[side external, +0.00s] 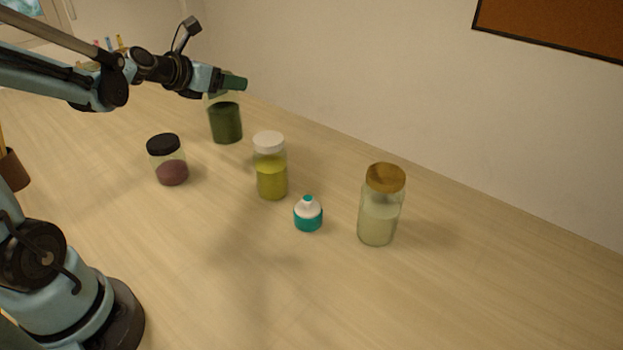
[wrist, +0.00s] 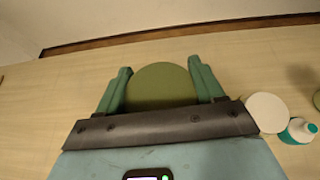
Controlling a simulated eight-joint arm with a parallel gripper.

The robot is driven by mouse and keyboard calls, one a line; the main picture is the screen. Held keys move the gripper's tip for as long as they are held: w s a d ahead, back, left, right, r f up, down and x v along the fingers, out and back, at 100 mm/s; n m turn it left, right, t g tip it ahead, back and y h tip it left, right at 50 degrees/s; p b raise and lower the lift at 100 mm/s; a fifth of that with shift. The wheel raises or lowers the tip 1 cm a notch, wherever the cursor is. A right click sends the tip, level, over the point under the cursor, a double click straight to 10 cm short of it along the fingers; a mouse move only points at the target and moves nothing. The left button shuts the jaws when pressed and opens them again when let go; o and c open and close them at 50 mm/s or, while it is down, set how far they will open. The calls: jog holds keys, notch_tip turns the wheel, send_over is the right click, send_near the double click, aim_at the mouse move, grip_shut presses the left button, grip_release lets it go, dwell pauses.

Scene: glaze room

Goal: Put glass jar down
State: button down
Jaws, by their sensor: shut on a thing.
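A glass jar with dark green contents (side external: 226,124) is upright at the back left of the table in the side view. My gripper (side external: 233,83) is at its top, shut on it. In the wrist view my gripper (wrist: 162,88) has one finger on each side of the jar's round olive-green lid (wrist: 162,84). The fingers hide most of the lid in the side view. The jar's base is at or very close to the table top; I cannot tell whether it touches.
A dark-lidded jar with purplish contents (side external: 170,160) stands to the front left. A white-lidded yellow jar (side external: 271,170) stands to the right, then a small teal and white bottle (side external: 308,214) and a gold-lidded pale jar (side external: 380,210). The table front (side external: 260,310) is clear.

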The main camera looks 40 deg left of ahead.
aim_at(230, 115)
jog(key=shift+f, duration=4.15)
jog(key=shift+c, duration=0.7)
grip_release()
jog(key=shift+f, duration=0.1)
